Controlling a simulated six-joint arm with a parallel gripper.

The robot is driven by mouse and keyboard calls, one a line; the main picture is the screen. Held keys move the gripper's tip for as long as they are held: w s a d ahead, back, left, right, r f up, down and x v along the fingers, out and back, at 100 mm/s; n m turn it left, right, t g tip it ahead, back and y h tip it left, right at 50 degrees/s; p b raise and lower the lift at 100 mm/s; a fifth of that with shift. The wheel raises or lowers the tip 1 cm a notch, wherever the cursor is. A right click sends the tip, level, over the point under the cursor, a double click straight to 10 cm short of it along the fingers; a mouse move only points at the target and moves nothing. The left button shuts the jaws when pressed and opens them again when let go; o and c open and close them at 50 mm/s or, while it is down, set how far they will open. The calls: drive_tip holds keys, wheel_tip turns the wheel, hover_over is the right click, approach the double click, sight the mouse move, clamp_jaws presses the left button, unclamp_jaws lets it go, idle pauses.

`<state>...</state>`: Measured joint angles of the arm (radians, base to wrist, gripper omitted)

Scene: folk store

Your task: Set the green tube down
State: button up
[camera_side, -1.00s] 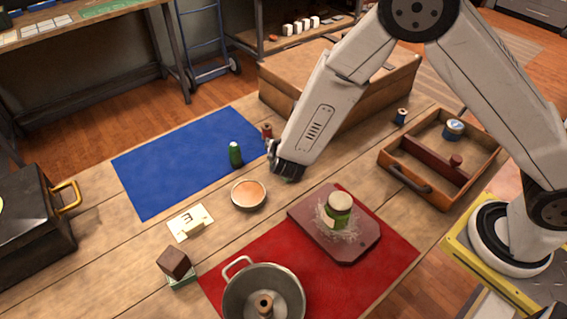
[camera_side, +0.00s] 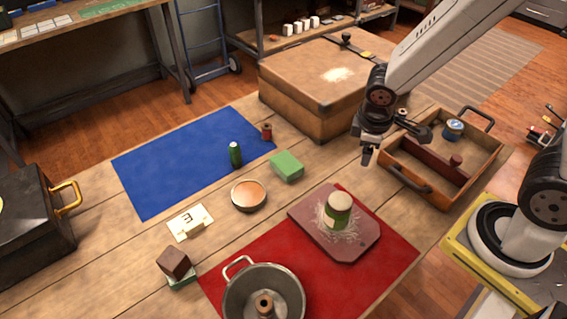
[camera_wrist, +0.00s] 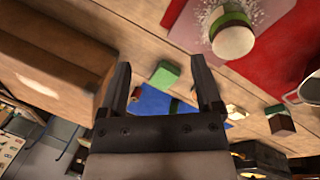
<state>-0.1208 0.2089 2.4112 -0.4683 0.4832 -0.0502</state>
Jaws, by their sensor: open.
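The dark green tube (camera_side: 236,155) stands upright near the right side of the blue mat (camera_side: 170,165). In the wrist view it appears to show as a dark shape on the mat (camera_wrist: 150,100), partly hidden behind my gripper. My gripper (camera_side: 396,146) is open and empty in the side view, beside the wooden tray and well to the right of the tube. In the wrist view the open fingers (camera_wrist: 160,66) have nothing between them.
A green block (camera_side: 287,166), a copper-coloured round dish (camera_side: 249,195) and a reddish spool (camera_side: 267,132) lie near the tube. A large case (camera_side: 310,85) and a divided wooden tray (camera_side: 437,202) flank my gripper. A green-banded jar (camera_side: 338,212) stands on a maroon board (camera_side: 350,248).

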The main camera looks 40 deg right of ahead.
drive_tip(key=r+m, duration=0.1)
drive_tip(key=m, duration=0.1)
drive_tip(key=s+m+t+y, duration=0.1)
drive_tip(key=m, duration=0.1)
drive_tip(key=s+r+m+y, duration=0.1)
drive_tip(key=m, duration=0.1)
drive_tip(key=shift+s+r+m, duration=0.2)
drive_tip(key=shift+r+m, duration=0.1)
idle(0.9)
